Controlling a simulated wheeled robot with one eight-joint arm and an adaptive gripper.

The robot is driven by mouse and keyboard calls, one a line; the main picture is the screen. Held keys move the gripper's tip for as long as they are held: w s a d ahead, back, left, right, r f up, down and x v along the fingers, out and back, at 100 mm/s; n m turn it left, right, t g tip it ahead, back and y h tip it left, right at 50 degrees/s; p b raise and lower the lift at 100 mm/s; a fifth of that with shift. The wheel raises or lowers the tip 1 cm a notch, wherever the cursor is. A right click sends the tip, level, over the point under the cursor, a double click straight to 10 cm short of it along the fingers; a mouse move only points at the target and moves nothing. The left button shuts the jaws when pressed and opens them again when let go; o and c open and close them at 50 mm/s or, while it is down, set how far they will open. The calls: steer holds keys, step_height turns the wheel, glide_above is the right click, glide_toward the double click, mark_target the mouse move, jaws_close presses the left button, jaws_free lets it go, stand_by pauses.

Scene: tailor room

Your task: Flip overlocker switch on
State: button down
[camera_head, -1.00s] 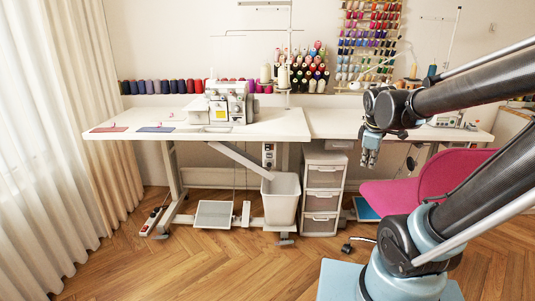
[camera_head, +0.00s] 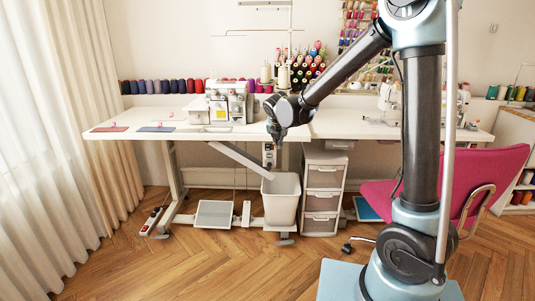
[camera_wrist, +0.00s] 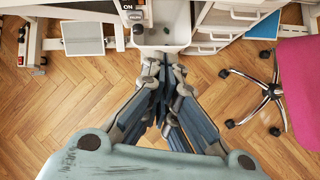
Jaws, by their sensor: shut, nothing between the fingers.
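The overlocker (camera_head: 226,103) is a white machine on the left white table. Its switch box (camera_head: 268,155) hangs under the table edge, above a grey bin. In the wrist view the switch box (camera_wrist: 135,14) shows at the top, with an "ON" label and dark switch parts; its exact position I cannot tell. My gripper (camera_head: 277,138) is shut and empty, in front of the table edge and just above and right of the switch box. In the wrist view my gripper's fingers (camera_wrist: 163,58) meet below the box and appear apart from it.
The grey bin (camera_head: 281,200) stands below the box. A white drawer unit (camera_head: 323,190) is right of it. A pink chair (camera_head: 485,180) stands at the right. A foot pedal (camera_head: 214,214) lies left of the bin. The wooden floor in front (camera_head: 200,265) is clear.

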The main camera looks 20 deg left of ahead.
mark_target(268, 147)
steer(key=a+f+n, duration=0.2)
steer(key=a+n, duration=0.1)
steer(key=a, duration=0.3)
steer(key=shift+w+a+f, duration=0.3)
steer(key=shift+w+f, duration=1.05)
steer(key=shift+w, duration=0.25)
steer(key=shift+w+a+f, duration=0.25)
steer(key=shift+w+f, duration=1.05)
steer(key=shift+w, duration=0.25)
steer(key=shift+w+a+f, duration=0.3)
steer(key=shift+w+f, duration=1.05)
steer(key=shift+w, duration=0.25)
steer(key=shift+w+a+f+t+y, duration=0.1)
steer(key=shift+w+f+t+y, duration=0.35)
steer(key=shift+t, duration=0.55)
steer(key=shift+w+r, duration=0.15)
